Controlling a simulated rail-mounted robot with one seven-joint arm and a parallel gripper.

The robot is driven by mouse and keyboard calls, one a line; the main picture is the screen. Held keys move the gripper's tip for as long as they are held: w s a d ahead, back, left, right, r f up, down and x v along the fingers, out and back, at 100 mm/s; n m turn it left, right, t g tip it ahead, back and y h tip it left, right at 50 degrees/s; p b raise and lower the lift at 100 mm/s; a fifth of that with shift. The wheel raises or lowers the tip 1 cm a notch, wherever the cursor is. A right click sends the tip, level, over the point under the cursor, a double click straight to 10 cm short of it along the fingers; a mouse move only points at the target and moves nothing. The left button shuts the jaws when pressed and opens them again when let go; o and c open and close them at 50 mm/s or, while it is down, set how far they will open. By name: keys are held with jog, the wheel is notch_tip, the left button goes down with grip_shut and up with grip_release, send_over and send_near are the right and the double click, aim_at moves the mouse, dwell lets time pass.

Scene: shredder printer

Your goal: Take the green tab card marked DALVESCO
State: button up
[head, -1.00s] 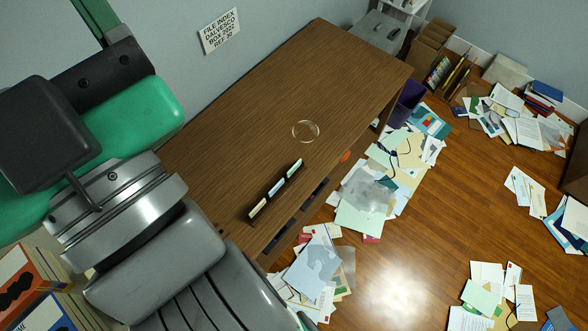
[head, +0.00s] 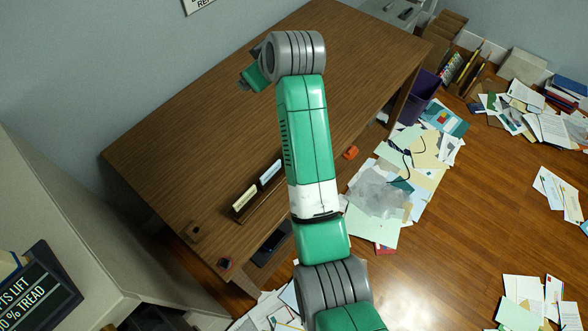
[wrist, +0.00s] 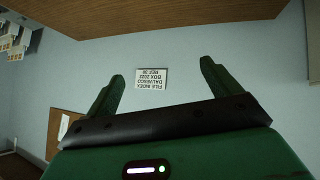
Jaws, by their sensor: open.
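A dark card holder (head: 255,205) sits on the wooden desk near its front edge. A cream card (head: 244,200) and a pale bluish card (head: 270,172) stand in it; their writing is too small to read. The holder's right end is behind my arm, and I cannot pick out a green tab card marked DALVESCO. My gripper (head: 250,78) is over the far part of the desk, well beyond the holder. In the wrist view my gripper (wrist: 162,72) is open and empty, its fingers pointing towards the wall.
A wall sign (wrist: 152,78) reads FILE INDEX DALVESCO BOX 2022, upside down in the wrist view. Papers (head: 375,195) cover the floor at right, near a purple bin (head: 422,88). An orange object (head: 351,152) is by the desk's edge.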

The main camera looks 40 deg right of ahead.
jog(key=s+d+f+n+g+y+b, duration=0.1)
jog(key=s+d+f+g+y+b, duration=0.2)
jog(key=f, duration=0.9)
jog(key=s+d+f+g+b, duration=0.2)
jog(key=s+d+f+b, duration=0.25)
jog(key=f, duration=0.75)
jog(key=b+x, duration=0.1)
jog(key=x, duration=0.1)
jog(key=b+x, duration=0.2)
jog(key=x, duration=0.1)
jog(key=w+b+x, duration=0.1)
jog(key=b+x, duration=0.1)
jog(key=shift+w+a+f, duration=0.1)
jog(key=shift+w+a, duration=0.05)
jog(key=shift+a, duration=0.2)
jog(key=shift+c, duration=0.2)
jog(key=c, duration=0.7)
